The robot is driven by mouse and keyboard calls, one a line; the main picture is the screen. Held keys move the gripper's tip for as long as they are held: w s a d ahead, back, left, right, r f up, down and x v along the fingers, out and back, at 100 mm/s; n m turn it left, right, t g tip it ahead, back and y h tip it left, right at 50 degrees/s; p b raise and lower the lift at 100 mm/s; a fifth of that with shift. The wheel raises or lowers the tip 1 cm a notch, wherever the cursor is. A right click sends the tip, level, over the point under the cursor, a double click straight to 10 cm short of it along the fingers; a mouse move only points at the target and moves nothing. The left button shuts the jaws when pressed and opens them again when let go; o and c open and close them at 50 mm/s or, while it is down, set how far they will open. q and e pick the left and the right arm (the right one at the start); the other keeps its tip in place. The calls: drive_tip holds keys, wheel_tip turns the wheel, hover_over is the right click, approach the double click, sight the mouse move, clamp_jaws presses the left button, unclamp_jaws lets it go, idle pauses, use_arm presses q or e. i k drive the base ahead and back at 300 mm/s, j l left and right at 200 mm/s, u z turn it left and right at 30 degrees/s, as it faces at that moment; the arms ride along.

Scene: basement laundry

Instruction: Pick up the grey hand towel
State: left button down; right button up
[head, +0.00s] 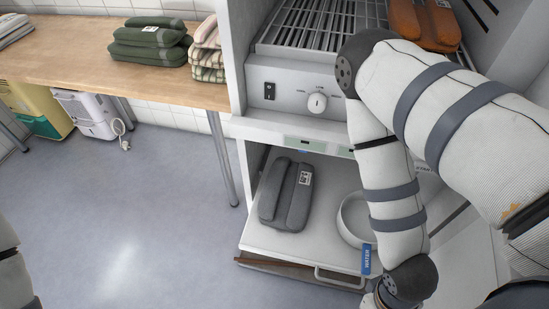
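The grey hand towel (272,192), dark grey and folded with a small white printed label, lies on a white pulled-out tray (262,236) in the lower opening of the white cabinet. It looks free of contact with either arm. My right arm comes in from the right and bends down in front of the cabinet, to the right of the towel. Its gripper is below the bottom edge of the picture. Only a piece of my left arm shows at the left edge, and its gripper is out of view.
A white round bowl (346,222) with a blue tag (366,259) stands right of the towel, partly behind my arm. A control panel (290,92) and slatted rack (315,25) are above. Green towels (150,40) lie on the wooden table (60,62).

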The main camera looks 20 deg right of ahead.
sight(284, 202)
drive_tip(key=j+z, duration=0.3)
drive_tip(key=z, duration=0.15)
drive_tip(key=j+z, duration=0.35)
drive_tip(key=z, duration=0.15)
drive_tip(key=k+j+z, duration=0.15)
drive_tip(key=z, duration=0.3)
drive_tip(key=k+j+z, duration=0.15)
drive_tip(key=j+z, duration=0.3)
drive_tip(key=k+j+z, duration=0.1)
drive_tip(key=z, duration=0.35)
drive_tip(key=k+z, duration=0.25)
drive_tip(key=z, duration=0.25)
drive_tip(key=i+j, duration=0.15)
drive_tip(key=i, duration=0.3)
